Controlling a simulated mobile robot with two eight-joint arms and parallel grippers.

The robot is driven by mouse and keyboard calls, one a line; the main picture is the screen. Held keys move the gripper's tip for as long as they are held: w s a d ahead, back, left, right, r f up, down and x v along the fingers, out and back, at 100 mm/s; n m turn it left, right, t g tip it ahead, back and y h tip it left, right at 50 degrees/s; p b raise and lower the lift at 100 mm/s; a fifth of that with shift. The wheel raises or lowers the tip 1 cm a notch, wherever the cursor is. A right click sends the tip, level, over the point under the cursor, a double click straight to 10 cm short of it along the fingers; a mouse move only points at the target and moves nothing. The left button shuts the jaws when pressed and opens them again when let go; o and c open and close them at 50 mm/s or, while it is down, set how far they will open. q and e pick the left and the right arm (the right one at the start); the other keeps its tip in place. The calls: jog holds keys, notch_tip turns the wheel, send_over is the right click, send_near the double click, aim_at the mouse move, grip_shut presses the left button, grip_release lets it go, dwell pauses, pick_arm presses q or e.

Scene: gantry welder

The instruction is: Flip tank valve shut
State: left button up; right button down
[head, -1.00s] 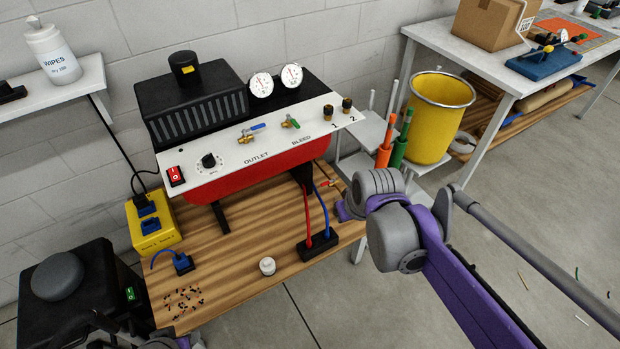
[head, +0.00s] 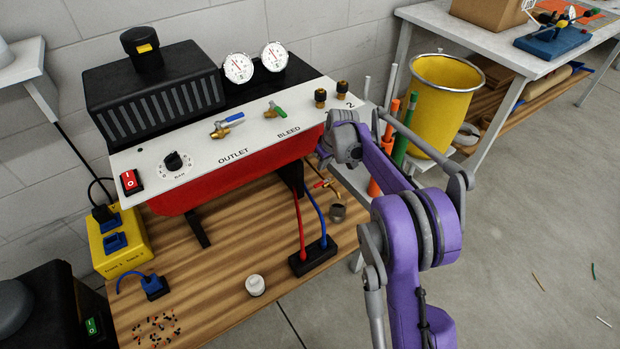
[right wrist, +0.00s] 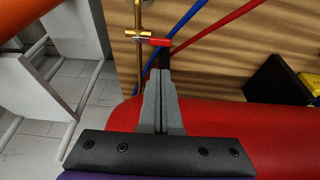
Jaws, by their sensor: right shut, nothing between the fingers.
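The tank valve is a brass fitting on a thin pipe with a red lever (right wrist: 158,42), at the upper middle of the right wrist view. The lever lies crosswise to the pipe, pointing right. In the head view the valve (head: 323,183) is small, below the right end of the red tank (head: 245,180). My right gripper (right wrist: 163,72) is shut and empty, its dark tips close to the red lever; I cannot tell if they touch. In the head view its fingers are mostly hidden at the tank's right end. My left gripper is not in view.
Red and blue hoses run down to a black block (head: 314,257) on the wooden bench (head: 215,295). Orange and green tubes and a yellow bin (head: 441,100) are right of the tank.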

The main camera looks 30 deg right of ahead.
aim_at(323, 183)
jog(key=shift+r, duration=0.1)
jog(key=b+x, duration=0.2)
jog(key=x, duration=0.8)
